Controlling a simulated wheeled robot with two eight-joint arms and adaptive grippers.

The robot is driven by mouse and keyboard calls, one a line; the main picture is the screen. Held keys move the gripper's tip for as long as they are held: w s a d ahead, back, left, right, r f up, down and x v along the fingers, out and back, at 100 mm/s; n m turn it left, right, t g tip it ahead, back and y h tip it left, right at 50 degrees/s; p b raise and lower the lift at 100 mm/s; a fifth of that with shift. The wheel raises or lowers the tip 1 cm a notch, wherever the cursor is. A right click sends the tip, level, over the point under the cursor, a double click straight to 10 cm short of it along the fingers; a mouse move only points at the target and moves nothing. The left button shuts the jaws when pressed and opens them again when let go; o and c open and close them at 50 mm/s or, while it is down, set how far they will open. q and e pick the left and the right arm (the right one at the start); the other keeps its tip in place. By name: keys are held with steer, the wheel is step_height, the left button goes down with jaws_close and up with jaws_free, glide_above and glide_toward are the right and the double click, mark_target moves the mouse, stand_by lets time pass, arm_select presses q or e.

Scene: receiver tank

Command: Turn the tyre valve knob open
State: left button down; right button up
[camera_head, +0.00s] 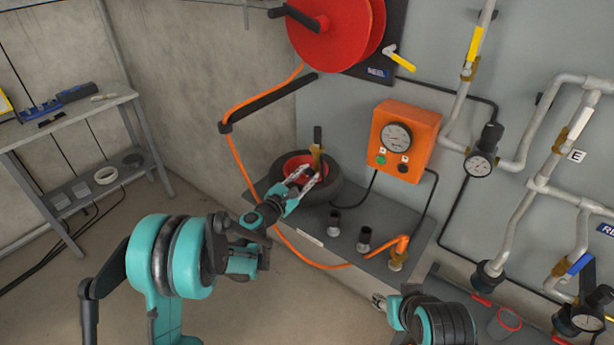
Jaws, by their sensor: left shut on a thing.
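The black tyre (332,189) with a red rim (294,163) lies on a grey shelf against the wall. A brass valve (316,158) with a dark upright top (318,134) stands at the tyre. My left gripper (306,176) reaches in over the tyre from the lower left. Its pale fingers are shut on the tyre valve low down, and they hide part of it and of the rim. The exact contact and the knob's turn are too small to tell. My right gripper (380,301) shows only in part at the bottom, below the shelf; its finger state is unclear.
An orange box with a gauge (404,139) hangs right of the tyre. An orange hose (240,165) runs from the red reel (336,32) down past the tyre. Dark stubs (364,238) stand on the shelf (408,220). Pipes (516,216) fill the right.

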arm_select(q)
steer(key=shift+n, duration=1.5)
steer(key=c, duration=1.3)
jaws_free()
steer(key=shift+o, duration=0.2)
steer(key=shift+s+a, duration=0.1)
steer(key=v, duration=1.1)
steer(key=shift+s+a, duration=0.25)
steer(key=shift+s, duration=0.1)
steer(key=shift+r, duration=0.1)
